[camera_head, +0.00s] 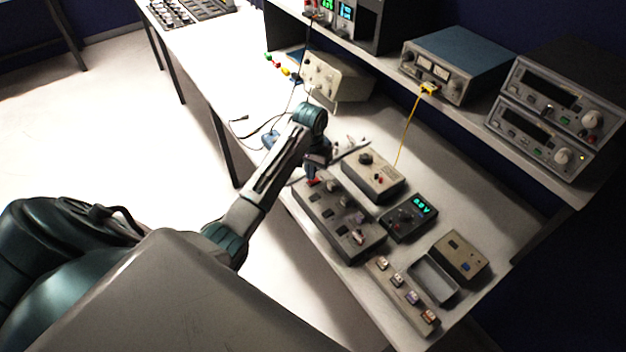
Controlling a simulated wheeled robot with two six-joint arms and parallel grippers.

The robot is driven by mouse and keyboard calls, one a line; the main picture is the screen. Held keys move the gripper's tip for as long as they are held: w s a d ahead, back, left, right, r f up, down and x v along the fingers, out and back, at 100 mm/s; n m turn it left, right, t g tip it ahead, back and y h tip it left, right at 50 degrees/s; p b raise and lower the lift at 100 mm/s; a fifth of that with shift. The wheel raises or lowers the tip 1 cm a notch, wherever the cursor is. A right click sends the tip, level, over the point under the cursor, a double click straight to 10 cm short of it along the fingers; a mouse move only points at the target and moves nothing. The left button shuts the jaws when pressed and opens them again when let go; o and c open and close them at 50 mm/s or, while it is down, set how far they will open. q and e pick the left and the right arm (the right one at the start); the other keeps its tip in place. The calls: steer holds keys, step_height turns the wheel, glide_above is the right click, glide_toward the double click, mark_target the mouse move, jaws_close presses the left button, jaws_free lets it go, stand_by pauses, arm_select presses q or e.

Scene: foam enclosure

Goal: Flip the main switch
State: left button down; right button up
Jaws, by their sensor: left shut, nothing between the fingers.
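A long grey switch box (336,228) lies on the workbench, with several switches and knobs on its top and a red part (313,182) at its far left end. Which of these is the main switch I cannot tell for certain. My wrist hides part of the bench there. My right gripper is out of view.
A beige box with a knob (375,178), a black meter with a green display (410,217), an open grey tray (433,281), a small beige box (460,257) and a strip of switches (402,296) crowd the bench. Instruments (457,68) fill the shelf above.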

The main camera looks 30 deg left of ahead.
arm_select(q)
steer(key=shift+f, duration=0.95)
stand_by(0.7)
steer(key=shift+s+r, duration=0.1)
steer(key=shift+r+p, duration=0.35)
steer(key=shift+r, duration=3.05)
